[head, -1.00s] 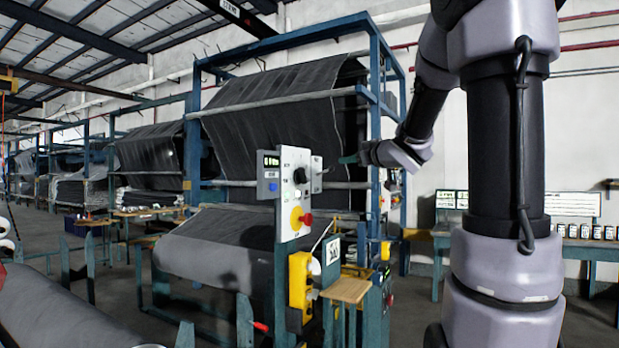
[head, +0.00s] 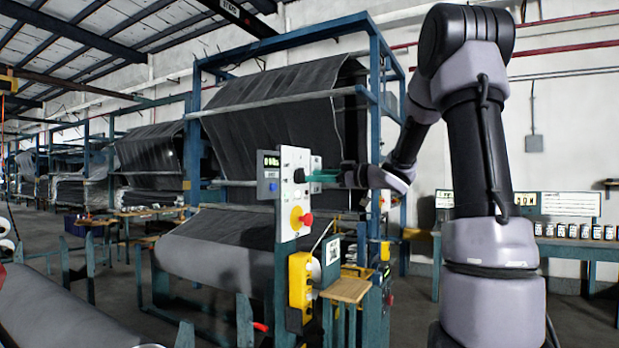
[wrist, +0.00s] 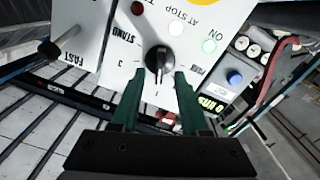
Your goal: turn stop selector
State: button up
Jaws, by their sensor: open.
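The selector is a black rotary knob (wrist: 158,60) with a white pointer mark, on a white control panel (wrist: 120,72) lettered "AT STOP", "STAND" and "ON". In the head view the knob (head: 299,175) is on the upper part of the panel (head: 290,155). My gripper (wrist: 160,75) is open, with one green finger on each side of the knob's near end in the wrist view. It cannot be told whether the fingers touch it. In the head view my gripper (head: 312,176) points left, its tips close to the panel face.
A red button on a yellow plate (head: 301,218) sits below the knob. A metal lever (wrist: 66,38) by "FAST" and a blue button (wrist: 234,77) flank the panel. A yellow box (head: 299,280) hangs lower. The fabric-roll frame (head: 375,130) stands behind.

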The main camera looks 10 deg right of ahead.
aim_at(301, 176)
jog(key=shift+x, duration=1.5)
grip_shut()
jog(key=shift+n, duration=0.4)
jog(key=shift+f+n, duration=0.1)
jog(key=shift+n, duration=3.7)
jog(key=shift+f+n, duration=0.15)
jog(key=shift+n, duration=3.65)
jog(key=shift+s, duration=0.1)
